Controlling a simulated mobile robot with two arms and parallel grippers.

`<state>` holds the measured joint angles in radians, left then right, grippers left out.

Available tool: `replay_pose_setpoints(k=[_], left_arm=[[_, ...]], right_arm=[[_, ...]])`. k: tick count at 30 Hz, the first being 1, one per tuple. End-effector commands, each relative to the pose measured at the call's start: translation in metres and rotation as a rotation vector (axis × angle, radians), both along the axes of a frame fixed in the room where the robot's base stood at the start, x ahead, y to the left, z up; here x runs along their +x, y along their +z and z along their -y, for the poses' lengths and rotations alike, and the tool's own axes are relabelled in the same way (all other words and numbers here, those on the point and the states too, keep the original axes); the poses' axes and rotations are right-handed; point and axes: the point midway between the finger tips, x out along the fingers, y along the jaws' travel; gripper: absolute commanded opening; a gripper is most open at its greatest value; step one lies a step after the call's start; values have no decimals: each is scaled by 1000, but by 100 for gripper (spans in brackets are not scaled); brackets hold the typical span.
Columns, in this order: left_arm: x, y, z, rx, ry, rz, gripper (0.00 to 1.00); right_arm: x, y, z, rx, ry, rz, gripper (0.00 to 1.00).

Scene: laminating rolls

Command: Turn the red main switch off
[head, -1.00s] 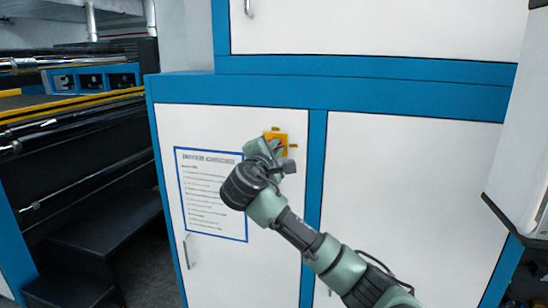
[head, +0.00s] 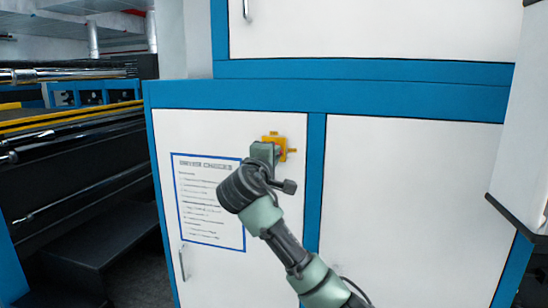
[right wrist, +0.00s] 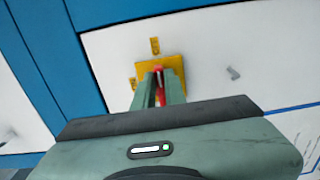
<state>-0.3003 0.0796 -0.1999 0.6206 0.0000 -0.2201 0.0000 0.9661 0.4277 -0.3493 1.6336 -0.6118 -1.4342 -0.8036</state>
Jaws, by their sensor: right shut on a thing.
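The red main switch handle (right wrist: 159,88) sits on a yellow plate (head: 291,144) on the white cabinet door, near its upper right corner. The yellow plate also shows in the right wrist view (right wrist: 174,64), with small yellow tabs around it. My right gripper (head: 276,152) is at the plate, and its fingers (right wrist: 160,84) are shut on the red handle, one on each side. In the head view the gripper hides most of the handle, so its angle is hard to tell. My left gripper is not in view.
A blue-framed notice sheet (head: 208,205) is on the same door, left of my right arm. A door handle (head: 184,256) is low on the left. Blue frame strips (head: 314,185) border the doors. Dark rolls and steps (head: 95,240) stand at the left.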

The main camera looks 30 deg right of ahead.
Motion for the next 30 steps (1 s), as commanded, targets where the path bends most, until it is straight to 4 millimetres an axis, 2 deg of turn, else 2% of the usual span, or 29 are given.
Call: replay_pose_setpoints(k=[8,9,11,22,30], left_arm=[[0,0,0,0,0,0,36],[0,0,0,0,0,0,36],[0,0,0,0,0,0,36],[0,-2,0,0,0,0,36],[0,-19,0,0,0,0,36]], right_arm=[[0,-4,0,7,-1,-4,0],[0,-4,0,6,-1,-5,17],[0,-4,0,5,-1,-5,34],[-2,-2,-3,2,0,-1,34],[-28,-5,-36,3,4,1,34]])
